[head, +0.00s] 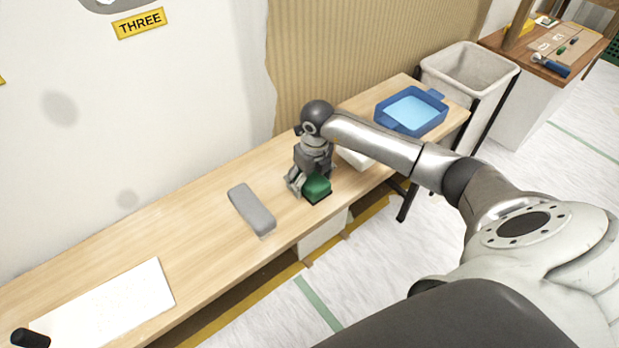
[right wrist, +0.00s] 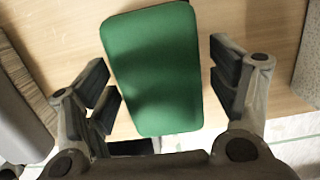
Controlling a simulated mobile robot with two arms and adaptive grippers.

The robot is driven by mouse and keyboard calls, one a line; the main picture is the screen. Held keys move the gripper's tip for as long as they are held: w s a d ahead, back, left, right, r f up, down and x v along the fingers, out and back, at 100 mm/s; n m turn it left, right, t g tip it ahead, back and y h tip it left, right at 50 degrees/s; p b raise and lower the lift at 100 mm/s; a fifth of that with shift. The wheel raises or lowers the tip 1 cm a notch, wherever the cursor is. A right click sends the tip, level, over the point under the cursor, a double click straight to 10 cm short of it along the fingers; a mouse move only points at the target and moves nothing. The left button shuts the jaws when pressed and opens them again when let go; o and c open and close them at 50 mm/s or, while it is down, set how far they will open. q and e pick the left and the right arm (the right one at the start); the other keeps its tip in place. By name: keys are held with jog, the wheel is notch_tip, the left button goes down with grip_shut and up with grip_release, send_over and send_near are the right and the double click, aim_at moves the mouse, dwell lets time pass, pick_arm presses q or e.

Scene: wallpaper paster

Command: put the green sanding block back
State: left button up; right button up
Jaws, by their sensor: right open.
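The green sanding block (head: 317,188) sits at the front edge of the wooden table (head: 190,222), with a dark underside. My right gripper (head: 306,187) is over it, pointing down. In the right wrist view the green block (right wrist: 155,70) lies between the two open fingers of the right gripper (right wrist: 165,92). A gap shows on the right side of the block; the left pads are close to it, and I cannot tell whether they touch. My left gripper is not in view.
A long grey block (head: 252,209) lies left of the gripper. A blue tray (head: 411,110) stands at the table's far right, with a pale bin (head: 468,72) beyond. A white sheet (head: 110,308) lies at the left. The table between sheet and grey block is clear.

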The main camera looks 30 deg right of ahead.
aim_at(314, 180)
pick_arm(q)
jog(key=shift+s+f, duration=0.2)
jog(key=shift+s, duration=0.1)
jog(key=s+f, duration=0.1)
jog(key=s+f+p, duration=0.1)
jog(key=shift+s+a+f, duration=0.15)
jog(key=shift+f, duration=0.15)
pick_arm(e)
jog(key=r, duration=0.3)
jog(key=s+r, duration=0.1)
jog(key=r, duration=0.6)
jog(key=shift+s+d+r, duration=0.1)
jog(key=shift+s+r, duration=0.25)
